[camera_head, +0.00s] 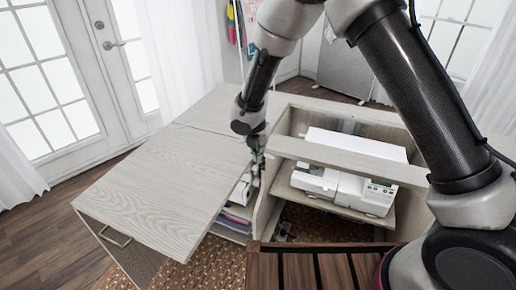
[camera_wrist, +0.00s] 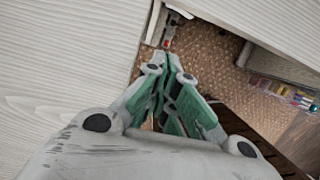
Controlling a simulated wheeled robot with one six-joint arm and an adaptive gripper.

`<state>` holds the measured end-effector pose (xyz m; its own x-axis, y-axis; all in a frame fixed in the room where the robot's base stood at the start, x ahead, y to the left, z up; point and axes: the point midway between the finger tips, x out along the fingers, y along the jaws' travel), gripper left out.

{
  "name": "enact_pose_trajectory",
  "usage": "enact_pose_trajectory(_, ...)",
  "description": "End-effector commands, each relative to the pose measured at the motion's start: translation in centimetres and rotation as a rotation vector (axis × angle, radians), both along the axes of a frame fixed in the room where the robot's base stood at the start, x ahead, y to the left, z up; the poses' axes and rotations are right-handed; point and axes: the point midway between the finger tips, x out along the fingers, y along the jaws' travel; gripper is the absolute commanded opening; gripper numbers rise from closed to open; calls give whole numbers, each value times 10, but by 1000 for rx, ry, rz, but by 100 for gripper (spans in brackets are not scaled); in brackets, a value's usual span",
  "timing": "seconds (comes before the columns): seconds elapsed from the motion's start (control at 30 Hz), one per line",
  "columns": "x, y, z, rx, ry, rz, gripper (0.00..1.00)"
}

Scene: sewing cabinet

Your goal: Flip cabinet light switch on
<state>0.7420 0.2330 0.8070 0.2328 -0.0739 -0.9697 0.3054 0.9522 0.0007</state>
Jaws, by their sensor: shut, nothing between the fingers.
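The pale wood sewing cabinet (camera_head: 160,185) fills the middle of the head view, with a white sewing machine (camera_head: 345,190) in its right-hand bay. My gripper (camera_head: 257,162) points down at the gap between the left top panel and the upright divider. In the wrist view my gripper (camera_wrist: 168,62) is shut and empty, its green-padded fingers together. Just beyond the fingertips is a small grey and red fitting (camera_wrist: 167,40) by the panel edge. It may be the light switch, but I cannot tell its position or whether the fingers touch it.
Shelves with folded cloth (camera_head: 238,215) lie under the left panel. A dark slatted wooden surface (camera_head: 315,268) is at the front. A brown patterned rug (camera_head: 215,262) lies below. Glazed doors (camera_head: 50,90) stand at the back left. Cabinet panels closely flank the gripper.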

Motion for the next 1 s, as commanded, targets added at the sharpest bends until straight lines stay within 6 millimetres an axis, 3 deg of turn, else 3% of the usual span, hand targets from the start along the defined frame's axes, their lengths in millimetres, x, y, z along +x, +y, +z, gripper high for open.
enact_pose_trajectory(0.1, -4, 3, 19, 2, -1, 0, 0)
enact_pose_trajectory(0.23, -7, 3, 29, 1, 1, -1, 0)
enact_pose_trajectory(0.7, -8, 3, 33, 6, -1, -27, 0)
enact_pose_trajectory(0.87, -13, -8, 31, 14, 0, -244, 0)
enact_pose_trajectory(1.0, -43, -41, 22, -23, 24, -568, 0)
